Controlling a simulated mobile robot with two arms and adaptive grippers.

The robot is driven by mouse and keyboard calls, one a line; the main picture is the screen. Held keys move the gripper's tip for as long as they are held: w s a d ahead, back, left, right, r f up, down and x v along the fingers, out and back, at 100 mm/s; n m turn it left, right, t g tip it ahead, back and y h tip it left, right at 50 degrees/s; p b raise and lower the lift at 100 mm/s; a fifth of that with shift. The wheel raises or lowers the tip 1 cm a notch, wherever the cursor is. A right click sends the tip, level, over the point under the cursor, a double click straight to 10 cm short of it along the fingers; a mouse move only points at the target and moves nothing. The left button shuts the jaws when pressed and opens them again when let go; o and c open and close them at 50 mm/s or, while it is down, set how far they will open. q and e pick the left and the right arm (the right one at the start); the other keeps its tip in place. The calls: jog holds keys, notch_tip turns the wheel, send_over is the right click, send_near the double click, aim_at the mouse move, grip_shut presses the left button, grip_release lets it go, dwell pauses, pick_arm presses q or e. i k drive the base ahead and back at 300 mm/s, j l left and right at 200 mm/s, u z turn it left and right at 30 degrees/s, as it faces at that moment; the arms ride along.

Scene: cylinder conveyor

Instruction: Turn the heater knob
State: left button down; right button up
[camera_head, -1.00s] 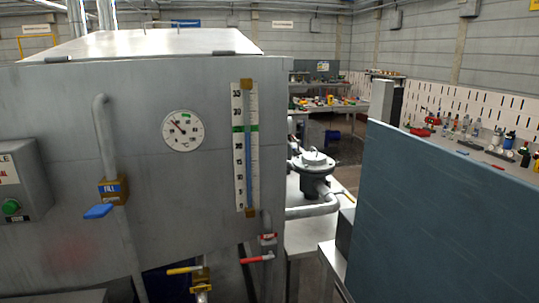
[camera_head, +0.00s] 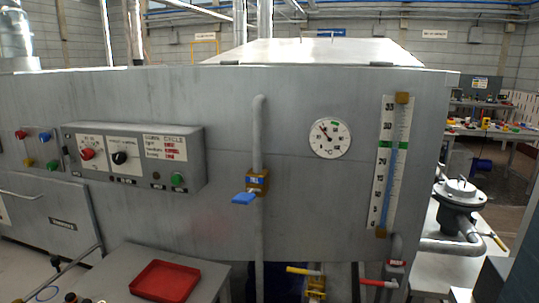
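A grey control box (camera_head: 190,150) is on the front of the large grey machine, left of centre. It carries a red knob (camera_head: 87,154) and a black knob (camera_head: 119,157), each on a white label plate. The print is too small to tell which knob is the heater's. A lit green button (camera_head: 177,179) is at the box's right end, beside a small dark one. A round dial gauge (camera_head: 329,138) is further right on the machine. Neither of my grippers is in view.
A red tray (camera_head: 160,281) lies on a grey table (camera_head: 122,264) at the lower front. A pipe with a blue-handled valve (camera_head: 244,198) stands right of the box. Yellow (camera_head: 303,270) and red (camera_head: 378,283) valve handles are low at right. A tall scale (camera_head: 389,160) is above them.

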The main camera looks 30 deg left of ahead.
aim_at(86, 154)
jog(key=u, duration=1.75)
jog(key=i+j+z, duration=0.15)
jog(key=j, duration=0.15)
jog(key=i+j+z, duration=0.1)
jog(key=j, duration=0.25)
jog(key=i+j+z, duration=0.15)
jog(key=j, duration=0.2)
